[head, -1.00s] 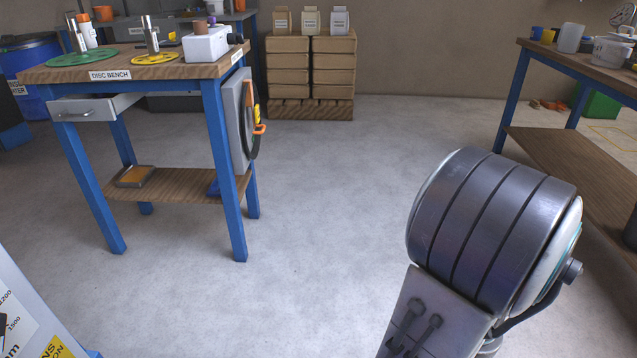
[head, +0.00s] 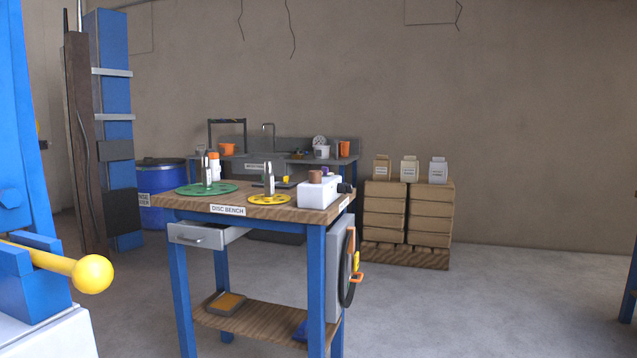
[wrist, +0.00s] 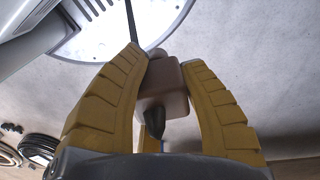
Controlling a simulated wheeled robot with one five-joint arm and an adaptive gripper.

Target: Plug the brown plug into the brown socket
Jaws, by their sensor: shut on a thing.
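In the wrist view, my gripper (wrist: 160,58) is shut on a pale brown, block-shaped plug (wrist: 165,92). The plug sits between the two yellow fingers, with a dark tapered piece at its near end. My gripper is not visible in the head view. There, a white box (head: 319,194) stands on the right end of the disc bench. A small brown round piece (head: 315,177) sits on its top, with a purple one (head: 325,171) behind it. I cannot tell whether the brown piece is the brown socket.
The disc bench (head: 227,209) holds a green disc (head: 190,189) and a yellow disc (head: 268,200), and its drawer (head: 200,237) is partly open. A blue machine with a yellow-knobbed lever (head: 92,274) is close at the left.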

